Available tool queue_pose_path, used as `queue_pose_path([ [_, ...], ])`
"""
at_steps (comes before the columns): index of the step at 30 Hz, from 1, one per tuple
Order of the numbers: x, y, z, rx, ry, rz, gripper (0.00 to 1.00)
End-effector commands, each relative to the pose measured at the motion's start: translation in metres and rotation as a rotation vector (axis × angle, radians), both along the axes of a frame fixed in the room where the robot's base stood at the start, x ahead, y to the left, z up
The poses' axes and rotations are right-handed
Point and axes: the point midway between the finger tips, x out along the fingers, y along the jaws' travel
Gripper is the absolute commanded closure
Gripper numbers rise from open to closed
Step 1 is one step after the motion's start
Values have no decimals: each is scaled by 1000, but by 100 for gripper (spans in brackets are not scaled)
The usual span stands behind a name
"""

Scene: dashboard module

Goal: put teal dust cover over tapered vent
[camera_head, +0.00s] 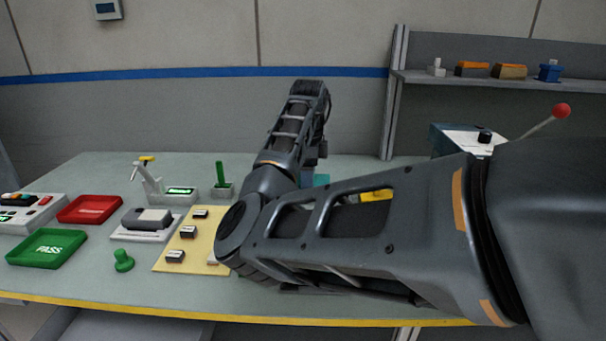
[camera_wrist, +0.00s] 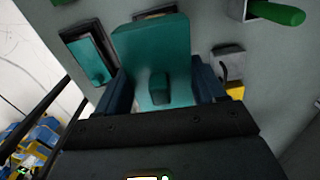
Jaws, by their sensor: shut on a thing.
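The teal dust cover (camera_wrist: 150,45) fills the upper middle of the wrist view, with a small dark teal knob standing on it. My gripper (camera_wrist: 162,86) is shut on it, one dark blue finger at each side. In the head view my arm hides most of the gripper and cover; a small teal patch (camera_head: 321,180), which looks like part of the cover, shows beside the arm over the table. I cannot make out the tapered vent for certain in either view. What lies under the cover is hidden.
A green PASS tray (camera_head: 47,249), a red tray (camera_head: 90,209) and a yellow board (camera_head: 187,240) with small blocks stand left of my arm. A green post (camera_head: 219,176) stands behind. A red-knobbed lever (camera_head: 561,111) rises at right. The front left table edge is clear.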

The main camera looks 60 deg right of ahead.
Motion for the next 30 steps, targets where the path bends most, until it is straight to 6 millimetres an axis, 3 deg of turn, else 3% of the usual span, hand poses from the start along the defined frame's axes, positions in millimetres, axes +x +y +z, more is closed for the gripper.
queue_pose_path([
  [13,1,0,-7,0,0,0,60],
  [30,1,0,-53,1,0,1,60],
])
